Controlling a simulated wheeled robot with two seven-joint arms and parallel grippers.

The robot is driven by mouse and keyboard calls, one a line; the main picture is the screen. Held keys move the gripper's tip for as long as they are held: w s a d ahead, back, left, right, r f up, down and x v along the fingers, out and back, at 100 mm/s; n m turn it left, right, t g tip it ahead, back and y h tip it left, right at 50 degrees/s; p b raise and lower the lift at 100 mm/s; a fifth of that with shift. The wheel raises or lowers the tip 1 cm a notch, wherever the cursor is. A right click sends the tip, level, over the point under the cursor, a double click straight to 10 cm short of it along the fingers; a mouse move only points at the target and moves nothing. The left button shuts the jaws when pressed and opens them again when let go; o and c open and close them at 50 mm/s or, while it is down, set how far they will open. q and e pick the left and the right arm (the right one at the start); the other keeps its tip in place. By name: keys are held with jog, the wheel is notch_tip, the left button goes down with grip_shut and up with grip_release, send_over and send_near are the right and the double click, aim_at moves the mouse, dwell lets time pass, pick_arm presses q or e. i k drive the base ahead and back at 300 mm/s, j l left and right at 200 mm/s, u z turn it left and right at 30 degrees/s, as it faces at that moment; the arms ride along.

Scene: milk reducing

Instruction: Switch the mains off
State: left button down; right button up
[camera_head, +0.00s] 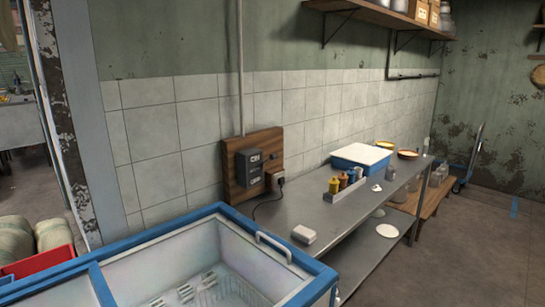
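A dark grey switch box (249,167) is fixed to a brown wooden board (263,142) on the tiled wall. It has pale lettering on its upper part, and the position of any lever on it is too small to tell. A small socket with a dark plug (279,181) sits at the board's lower right, with a black cable hanging down from it. A grey conduit (240,70) runs up the wall from the board. Neither of my grippers is in view.
An open blue-rimmed chest freezer (205,213) stands in front of the board. A steel table (316,206) to its right holds a white block (304,234), bottles (343,182) and a blue-and-white box (361,157).

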aim_at(274, 156)
jog(key=i+l, duration=0.25)
jog(key=l, duration=0.15)
jog(key=i+l+u, duration=0.1)
jog(key=i+l, duration=0.35)
jog(key=l, duration=0.35)
jog(key=i+l+u, duration=0.1)
jog(key=i+l, duration=0.15)
jog(key=l, duration=0.15)
jog(key=i+l+u, duration=0.1)
jog(key=l, duration=0.3)
jog(key=i+l, duration=0.3)
jog(key=l, duration=0.15)
jog(key=i+l+u, duration=0.1)
jog(key=i+l, duration=0.15)
jog(key=l, duration=0.2)
jog(key=i+l, duration=0.15)
jog(key=l, duration=0.3)
